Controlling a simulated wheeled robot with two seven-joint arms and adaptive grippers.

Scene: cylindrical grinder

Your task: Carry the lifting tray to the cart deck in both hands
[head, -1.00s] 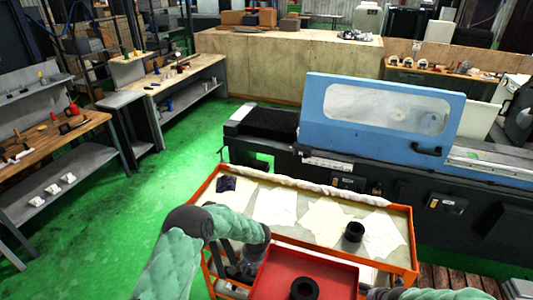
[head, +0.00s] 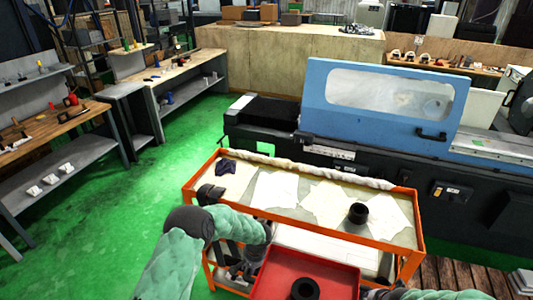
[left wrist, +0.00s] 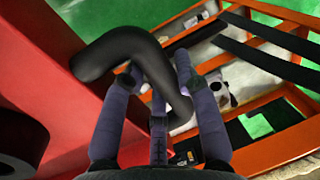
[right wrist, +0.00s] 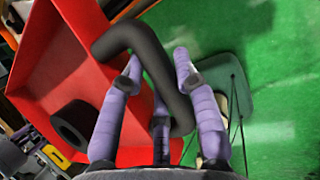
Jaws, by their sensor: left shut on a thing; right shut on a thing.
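The red lifting tray (head: 338,274) is at the bottom middle of the head view, with a black ring (head: 305,289) in it. My left gripper (left wrist: 158,67) is shut on the tray's bent black handle (left wrist: 100,58). In the head view it is partly hidden by my arm. My right gripper (right wrist: 157,64) is shut on the other black handle (right wrist: 122,36); only a little of that arm shows in the head view. The orange cart's deck (head: 289,213) lies just beyond the tray. The tray's near side is cut off by the frame.
White sheets (head: 275,189), a dark cloth (head: 226,167) and a black ring (head: 358,213) lie on the deck. The blue-doored grinder (head: 385,135) stands behind the cart. Green floor (head: 125,220) is clear to the left, before the workbenches (head: 55,136).

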